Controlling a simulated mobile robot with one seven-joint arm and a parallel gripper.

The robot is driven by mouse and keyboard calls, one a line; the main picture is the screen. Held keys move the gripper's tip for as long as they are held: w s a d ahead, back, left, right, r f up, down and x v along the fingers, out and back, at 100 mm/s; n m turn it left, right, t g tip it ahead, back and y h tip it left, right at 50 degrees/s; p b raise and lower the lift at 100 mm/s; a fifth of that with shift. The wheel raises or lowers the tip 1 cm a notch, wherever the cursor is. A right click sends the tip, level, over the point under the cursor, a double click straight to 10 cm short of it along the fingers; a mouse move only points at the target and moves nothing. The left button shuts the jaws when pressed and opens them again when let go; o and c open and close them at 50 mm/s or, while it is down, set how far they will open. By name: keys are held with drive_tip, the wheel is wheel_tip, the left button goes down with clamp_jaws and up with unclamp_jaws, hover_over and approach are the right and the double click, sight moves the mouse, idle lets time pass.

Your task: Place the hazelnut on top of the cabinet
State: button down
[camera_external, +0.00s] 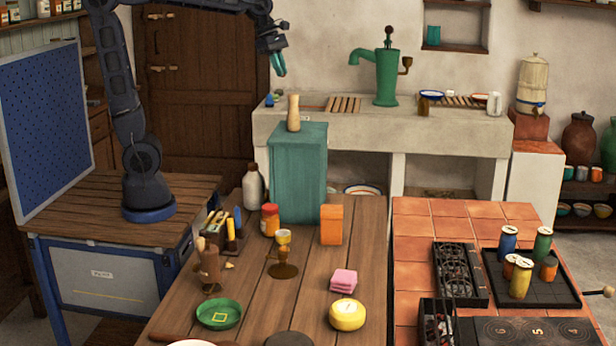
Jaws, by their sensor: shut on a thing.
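My gripper (279,65) has teal fingers and hangs in the air at the upper middle, above and a little left of the teal cabinet. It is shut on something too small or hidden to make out. I cannot pick out a hazelnut anywhere in the view. The teal cabinet (297,180) stands at the back of the wooden table. A tan wooden bottle-shaped thing (293,113) stands upright on the cabinet's top, toward its left. The rest of the visible top is bare.
A grey-white bottle (252,187) stands left of the cabinet. An orange box (331,224) and a red-orange jar (270,219) stand in front of it. The stone sink counter (430,135) with a green pump (378,75) lies behind. The air around my gripper looks clear.

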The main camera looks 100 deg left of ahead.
sight(284, 138)
wheel_tip(284, 138, down, 20)
drive_tip(key=shift+r, duration=0.1)
idle(0.5)
drive_tip(key=c, duration=1.4)
unclamp_jaws()
drive_tip(key=shift+c, duration=0.2)
drive_tip(key=v, duration=1.1)
drive_tip(key=s+d+m+y, duration=0.1)
drive_tip(key=s+d+m, duration=0.5)
drive_tip(key=m, duration=0.9)
drive_tip(key=s+d+m, duration=0.6)
drive_tip(key=s+m, duration=0.6)
drive_tip(key=m, duration=0.4)
drive_tip(key=shift+f+y, duration=0.35)
drive_tip(key=shift+y, duration=0.05)
